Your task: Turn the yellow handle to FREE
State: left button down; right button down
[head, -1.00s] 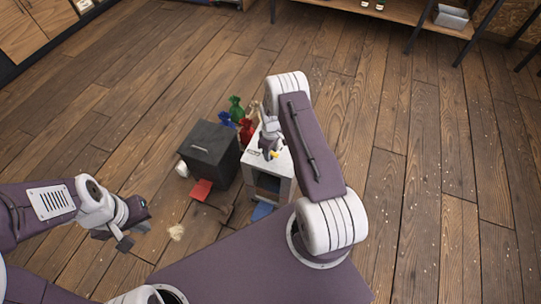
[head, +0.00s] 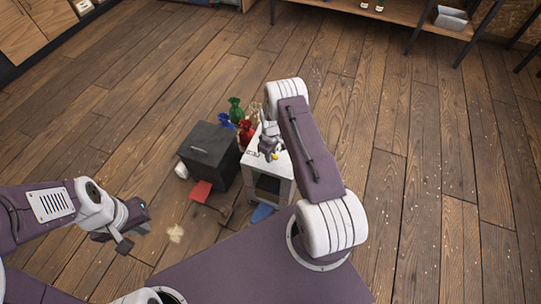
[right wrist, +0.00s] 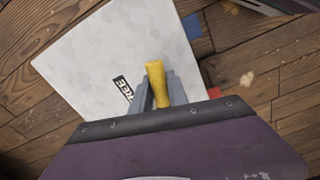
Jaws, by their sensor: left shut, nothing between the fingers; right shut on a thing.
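The yellow handle (right wrist: 157,78) is on the white top of a box (right wrist: 110,50) in the right wrist view. My right gripper (right wrist: 157,93) is shut on it, one grey finger on each side. A black label reading FREE (right wrist: 123,87) lies on the white top just left of the fingers, partly covered. In the head view, the white box (head: 284,188) stands on the floor with my right gripper (head: 268,151) on its top and only a speck of yellow showing. My left gripper (head: 132,238) is shut and empty above the floor at the left.
A dark box (head: 208,150) stands close left of the white box. Green (head: 235,108), blue and red tied bags stand behind them. A red piece (head: 201,191) and a blue piece (head: 262,212) lie in front. Open wooden floor surrounds the group.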

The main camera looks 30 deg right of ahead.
jog(key=m, duration=0.4)
jog(key=shift+m+b, duration=0.3)
jog(key=shift+b, duration=0.05)
jog(key=m, duration=0.4)
jog(key=shift+m, duration=0.3)
jog(key=m, duration=0.4)
jog(key=shift+b, duration=0.4)
jog(key=shift+m, duration=2.1)
jog(key=c, duration=1.3)
grip_release()
